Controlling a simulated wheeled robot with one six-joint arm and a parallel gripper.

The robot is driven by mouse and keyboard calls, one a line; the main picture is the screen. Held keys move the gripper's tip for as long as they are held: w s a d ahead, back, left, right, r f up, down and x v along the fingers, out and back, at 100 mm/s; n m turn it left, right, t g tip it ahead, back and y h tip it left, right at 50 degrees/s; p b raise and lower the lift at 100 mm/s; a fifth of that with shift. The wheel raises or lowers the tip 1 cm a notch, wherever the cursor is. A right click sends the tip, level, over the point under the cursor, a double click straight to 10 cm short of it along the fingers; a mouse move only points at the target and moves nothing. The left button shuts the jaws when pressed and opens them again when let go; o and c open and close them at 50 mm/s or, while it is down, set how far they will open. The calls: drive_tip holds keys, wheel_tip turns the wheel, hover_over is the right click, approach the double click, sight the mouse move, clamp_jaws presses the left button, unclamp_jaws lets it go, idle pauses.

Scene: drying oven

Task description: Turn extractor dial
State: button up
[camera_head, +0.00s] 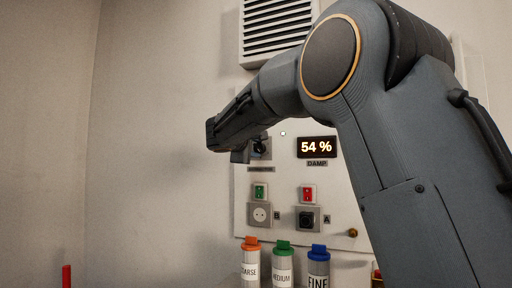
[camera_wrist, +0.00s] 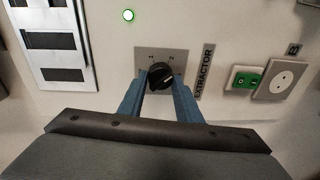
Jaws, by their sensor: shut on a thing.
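The extractor dial (camera_wrist: 162,75) is a black round knob with a light pointer mark, set on a grey plate (camera_wrist: 178,56) beside the label "EXTRACTOR". My gripper (camera_wrist: 160,88) has its two blue fingers on either side of the dial, shut on it, in the wrist view. In the head view the dial (camera_head: 261,147) shows partly behind the end of my arm, and my fingertips are hard to make out there.
The panel holds a display (camera_head: 316,147) reading "54 %" over "DAMP", a green switch (camera_head: 260,191), a red switch (camera_head: 308,194), a socket (camera_head: 260,214) and a black plug (camera_head: 307,219). A vent (camera_head: 278,27) is above. Orange-, green- and blue-capped containers (camera_head: 283,268) stand below.

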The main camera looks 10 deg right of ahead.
drive_tip(key=n+p, duration=0.1)
drive_tip(key=n, duration=0.2)
drive_tip(key=n+p, duration=0.2)
drive_tip(key=n, duration=0.1)
drive_tip(key=shift+g+h, duration=0.3)
drive_tip(key=shift+g, duration=0.1)
drive_tip(key=n+p, duration=0.6)
drive_tip(key=shift+n+g+h, duration=0.3)
drive_tip(key=shift+n, duration=0.1)
drive_tip(key=n+p, duration=0.3)
drive_tip(key=shift+f, duration=0.1)
drive_tip(key=n+p, duration=0.3)
drive_tip(key=shift+n+h, duration=0.3)
drive_tip(key=shift+h, duration=0.1)
drive_tip(key=n+p, duration=0.4)
drive_tip(key=shift+f+n+h+p, duration=0.1)
drive_tip(key=shift+n+h+p, duration=0.2)
drive_tip(key=shift+n+p, duration=0.8)
drive_tip(key=shift+n, duration=0.4)
